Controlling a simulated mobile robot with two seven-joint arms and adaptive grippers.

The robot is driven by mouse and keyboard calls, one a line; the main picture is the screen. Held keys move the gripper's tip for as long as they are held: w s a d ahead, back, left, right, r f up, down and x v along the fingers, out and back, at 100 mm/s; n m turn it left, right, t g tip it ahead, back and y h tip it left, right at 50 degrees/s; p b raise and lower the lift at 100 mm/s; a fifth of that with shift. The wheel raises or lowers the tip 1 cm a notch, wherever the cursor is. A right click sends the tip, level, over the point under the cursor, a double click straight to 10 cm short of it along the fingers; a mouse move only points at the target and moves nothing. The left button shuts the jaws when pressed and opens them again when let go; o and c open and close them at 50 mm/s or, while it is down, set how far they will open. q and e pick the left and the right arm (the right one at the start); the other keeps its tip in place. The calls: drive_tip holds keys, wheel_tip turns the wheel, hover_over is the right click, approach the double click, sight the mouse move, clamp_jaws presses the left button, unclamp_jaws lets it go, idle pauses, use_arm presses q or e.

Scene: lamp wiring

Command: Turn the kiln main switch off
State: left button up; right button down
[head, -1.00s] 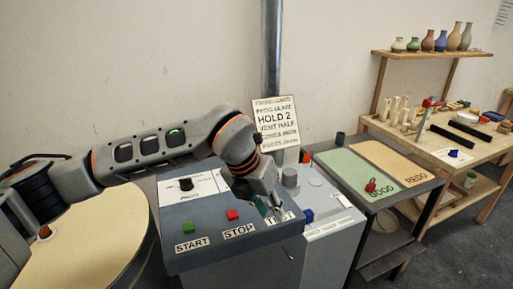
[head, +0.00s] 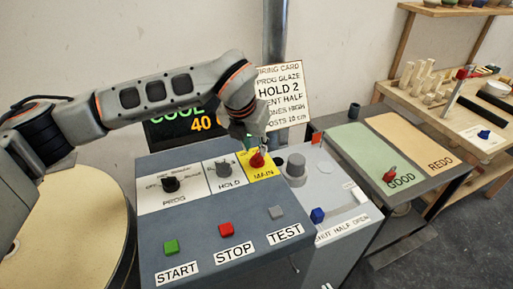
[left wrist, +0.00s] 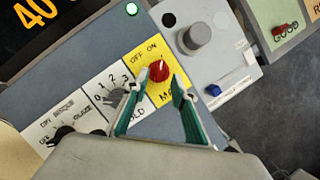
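The kiln main switch is a red knob (head: 257,160) on a yellow plate (head: 263,175) marked MAIN, at the panel's upper right. In the left wrist view the red knob (left wrist: 158,71) has a pale pointer mark toward the top, with OFF and ON printed above it. Which label it points at is hard to tell. My left gripper (head: 256,142) is just above the knob in the head view. In the left wrist view its teal fingers (left wrist: 159,80) are apart, tips on either side of the knob; contact is unclear. My right gripper is out of view.
The panel also has the PROG knob (head: 170,184), HOLD knob (head: 223,170), green START (head: 171,247), red STOP (head: 226,230) and grey TEST (head: 276,212) buttons. A grey cylinder (head: 294,169) stands close right of MAIN. A display (head: 178,126) behind reads COOL 40.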

sight(257, 153)
use_arm(q)
drive_tip(key=x, duration=0.3)
drive_tip(key=shift+f+p, duration=0.15)
drive_tip(key=shift+p, duration=0.15)
drive_tip(key=shift+w+f, duration=0.2)
drive_tip(key=shift+f, duration=0.1)
clamp_jaws()
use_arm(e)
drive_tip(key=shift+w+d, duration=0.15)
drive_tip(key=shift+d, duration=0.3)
